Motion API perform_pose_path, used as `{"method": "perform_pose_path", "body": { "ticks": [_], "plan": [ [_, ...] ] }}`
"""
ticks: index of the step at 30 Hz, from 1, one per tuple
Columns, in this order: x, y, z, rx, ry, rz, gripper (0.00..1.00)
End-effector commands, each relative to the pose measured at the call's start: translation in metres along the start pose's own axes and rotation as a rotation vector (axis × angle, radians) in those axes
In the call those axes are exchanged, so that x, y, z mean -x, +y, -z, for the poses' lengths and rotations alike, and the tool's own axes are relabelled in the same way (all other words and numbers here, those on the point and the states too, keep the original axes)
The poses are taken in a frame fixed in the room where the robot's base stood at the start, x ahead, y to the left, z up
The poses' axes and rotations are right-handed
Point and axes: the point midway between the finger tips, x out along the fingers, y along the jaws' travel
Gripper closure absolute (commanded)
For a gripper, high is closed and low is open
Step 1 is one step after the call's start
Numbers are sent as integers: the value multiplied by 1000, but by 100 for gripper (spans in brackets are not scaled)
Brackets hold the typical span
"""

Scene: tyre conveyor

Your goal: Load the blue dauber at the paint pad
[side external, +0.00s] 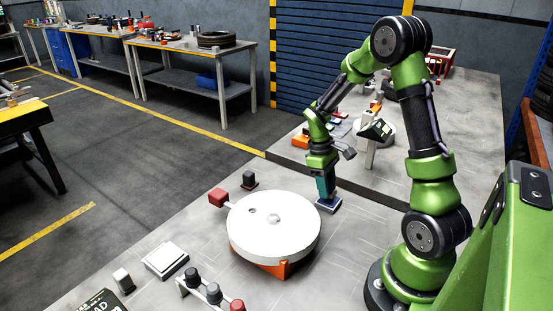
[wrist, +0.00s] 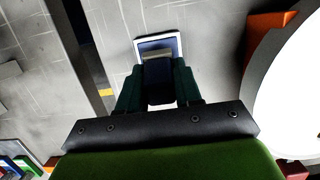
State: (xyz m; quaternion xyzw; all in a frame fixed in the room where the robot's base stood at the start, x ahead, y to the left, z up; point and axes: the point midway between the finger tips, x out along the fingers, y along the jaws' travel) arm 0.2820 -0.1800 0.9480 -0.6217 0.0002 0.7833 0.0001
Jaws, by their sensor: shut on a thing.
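The paint pad (side external: 329,207) is a small dark blue square with a pale rim on the grey bench, right of the white turntable. In the wrist view the pad (wrist: 172,42) lies straight beyond the fingertips. My gripper (side external: 326,190) points down over the pad. In the wrist view its dark teal fingers (wrist: 157,76) are shut on the blue dauber (wrist: 157,70), a dark blue block between them. The dauber's lower end is at or just above the pad; I cannot tell whether they touch. In the side view the fingers mostly hide the dauber.
A white turntable (side external: 272,238) on an orange base stands close left of the pad. A red block (side external: 217,198) and a dark block (side external: 249,180) stand by its far edge. A white square pad (side external: 165,259) and several daubers stand at the front left. A second grey bench lies behind.

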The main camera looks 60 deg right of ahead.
Motion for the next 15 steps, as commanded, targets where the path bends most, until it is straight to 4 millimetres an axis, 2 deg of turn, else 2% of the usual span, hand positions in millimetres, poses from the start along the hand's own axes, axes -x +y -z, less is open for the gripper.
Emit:
{"method": "perform_pose_path", "body": {
  "ticks": [15],
  "plan": [
    [-4, 0, 1, 0, 0, 0, 96]
  ]
}}
